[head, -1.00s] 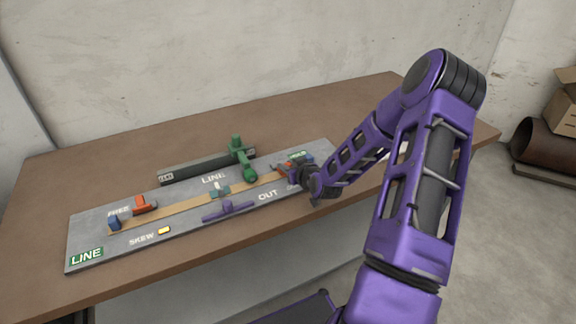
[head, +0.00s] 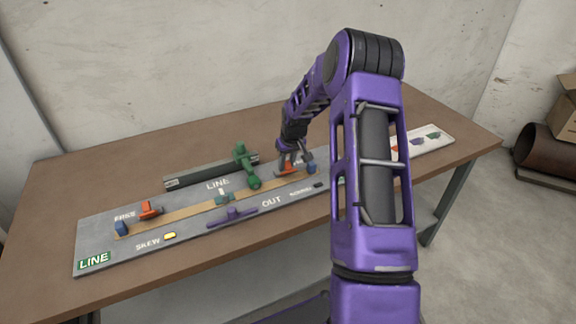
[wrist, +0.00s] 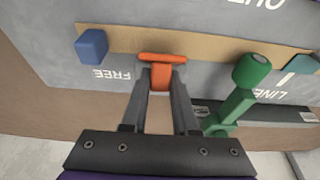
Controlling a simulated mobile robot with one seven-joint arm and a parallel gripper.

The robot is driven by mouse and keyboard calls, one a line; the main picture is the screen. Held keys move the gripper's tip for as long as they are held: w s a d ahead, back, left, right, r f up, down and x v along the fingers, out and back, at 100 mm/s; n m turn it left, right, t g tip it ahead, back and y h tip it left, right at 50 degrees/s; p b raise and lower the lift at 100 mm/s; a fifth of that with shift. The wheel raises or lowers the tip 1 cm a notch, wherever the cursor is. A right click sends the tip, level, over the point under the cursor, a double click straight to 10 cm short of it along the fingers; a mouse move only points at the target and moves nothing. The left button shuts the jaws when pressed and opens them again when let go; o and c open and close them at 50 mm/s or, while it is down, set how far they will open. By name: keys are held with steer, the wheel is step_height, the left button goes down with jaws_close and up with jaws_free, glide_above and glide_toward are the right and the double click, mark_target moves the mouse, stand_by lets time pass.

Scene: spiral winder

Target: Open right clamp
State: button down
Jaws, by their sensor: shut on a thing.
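The right clamp (head: 287,170) is a small orange T-shaped piece at the back edge of the tan strip (head: 180,217), near the board's right end. In the wrist view the clamp (wrist: 161,76) stands between my fingers, its crossbar beyond the fingertips at the strip's edge. My gripper (head: 290,163), also seen in the wrist view (wrist: 160,88), is shut on the clamp's stem from the back side. The word FREE is printed beside it. The left clamp (head: 150,210) is a similar orange piece at the strip's left end.
A green-handled tool (head: 246,170) stands close to my gripper, over the strip's middle. Blue blocks sit at the strip's right end (head: 311,168) and left end (head: 121,228). A purple lever (head: 232,216) and a yellow light (head: 170,236) lie in front.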

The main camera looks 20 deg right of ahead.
mark_target(287, 162)
steer(key=shift+w+g, duration=0.45)
steer(key=shift+g, duration=0.65)
steer(key=shift+f, duration=0.1)
steer(key=c, duration=0.7)
jaws_free()
steer(key=r, duration=0.5)
steer(key=s+r, duration=0.1)
steer(key=r, duration=1.1)
steer(key=shift+s+r, duration=0.2)
steer(key=shift+r, duration=0.1)
